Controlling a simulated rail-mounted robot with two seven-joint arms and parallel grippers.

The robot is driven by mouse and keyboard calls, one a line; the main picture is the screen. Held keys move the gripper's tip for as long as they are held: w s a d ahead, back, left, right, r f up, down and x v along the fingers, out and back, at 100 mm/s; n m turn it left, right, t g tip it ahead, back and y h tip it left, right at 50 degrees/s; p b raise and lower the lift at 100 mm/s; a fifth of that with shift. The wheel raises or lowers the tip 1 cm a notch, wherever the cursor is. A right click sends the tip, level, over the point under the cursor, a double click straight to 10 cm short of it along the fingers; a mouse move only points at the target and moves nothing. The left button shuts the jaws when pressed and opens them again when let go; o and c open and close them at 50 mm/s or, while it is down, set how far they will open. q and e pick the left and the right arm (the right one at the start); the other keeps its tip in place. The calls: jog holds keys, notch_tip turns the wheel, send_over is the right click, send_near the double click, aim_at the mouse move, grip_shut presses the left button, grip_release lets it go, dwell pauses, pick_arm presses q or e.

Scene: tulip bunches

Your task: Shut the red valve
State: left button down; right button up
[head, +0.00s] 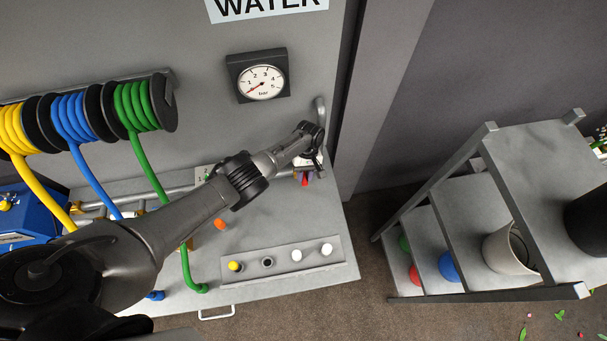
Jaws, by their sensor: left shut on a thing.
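My left arm reaches across the bench from the lower left. My left gripper (307,171) is at the right end of the pipe, near the bench's back right corner. It is shut on the red valve (305,182), of which only a small red part shows below the fingers. The gripper hides most of the valve, so its handle angle cannot be told. A small purple part shows beside the red. An orange handle (221,224) is further left on the bench, beside my forearm. My right gripper is not in view.
A pressure gauge (261,84) on the wall panel has its needle near the low end. Yellow, blue and green hose reels (140,106) hang at the left. A front strip (282,262) carries several round buttons. A stepped rack (470,225) with pots stands at the right.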

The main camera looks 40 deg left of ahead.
pick_arm(q)
jog(key=c, duration=1)
grip_release()
jog(key=shift+w+r, duration=0.1)
jog(key=shift+p+v, duration=0.6)
jog(key=shift+v, duration=3.1)
